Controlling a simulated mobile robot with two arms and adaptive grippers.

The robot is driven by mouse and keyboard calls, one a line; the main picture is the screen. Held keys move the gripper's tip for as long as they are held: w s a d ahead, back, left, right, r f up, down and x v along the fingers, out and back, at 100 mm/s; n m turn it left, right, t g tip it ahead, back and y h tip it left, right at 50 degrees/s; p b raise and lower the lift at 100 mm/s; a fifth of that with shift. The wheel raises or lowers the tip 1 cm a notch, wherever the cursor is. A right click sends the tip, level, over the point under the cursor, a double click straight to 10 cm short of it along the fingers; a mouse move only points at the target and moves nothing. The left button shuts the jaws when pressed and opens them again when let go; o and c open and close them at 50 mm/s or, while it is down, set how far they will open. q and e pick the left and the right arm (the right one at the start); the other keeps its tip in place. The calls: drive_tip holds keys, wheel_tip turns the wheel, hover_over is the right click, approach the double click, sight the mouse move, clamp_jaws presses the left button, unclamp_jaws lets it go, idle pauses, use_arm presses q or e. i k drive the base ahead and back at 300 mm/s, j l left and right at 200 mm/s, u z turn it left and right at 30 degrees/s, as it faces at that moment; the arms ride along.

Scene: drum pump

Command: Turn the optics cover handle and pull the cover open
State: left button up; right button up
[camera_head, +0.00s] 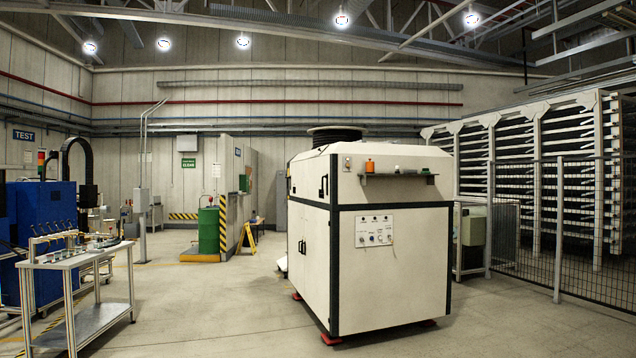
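A large cream-white machine cabinet (392,270) with black edge trim stands in the middle of the view, a few steps away. Its left side has upper and lower panels. A small dark handle-like part (323,186) shows on the upper left panel, and small dark fittings (302,246) show on the lower left panel. I cannot tell which of these is the optics cover handle. The panels look shut. Neither of my grippers is in view.
A control panel (374,230) and a small shelf (400,177) are on the cabinet's front. A metal cart (103,322) with tools stands at left, a green drum (208,230) behind. A mesh fence (590,245) is at right. The floor (215,310) between cart and cabinet is clear.

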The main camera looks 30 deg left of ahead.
sight(318, 167)
drive_tip(key=i+j+u, duration=0.55)
drive_tip(key=i+j, duration=0.2)
drive_tip(key=i+j+u, duration=0.3)
drive_tip(key=i, duration=0.25)
drive_tip(key=i+u, duration=0.25)
drive_tip(key=i, duration=0.25)
drive_tip(key=i+j+u, duration=0.1)
drive_tip(key=i+u, duration=0.2)
drive_tip(key=i, duration=2.05)
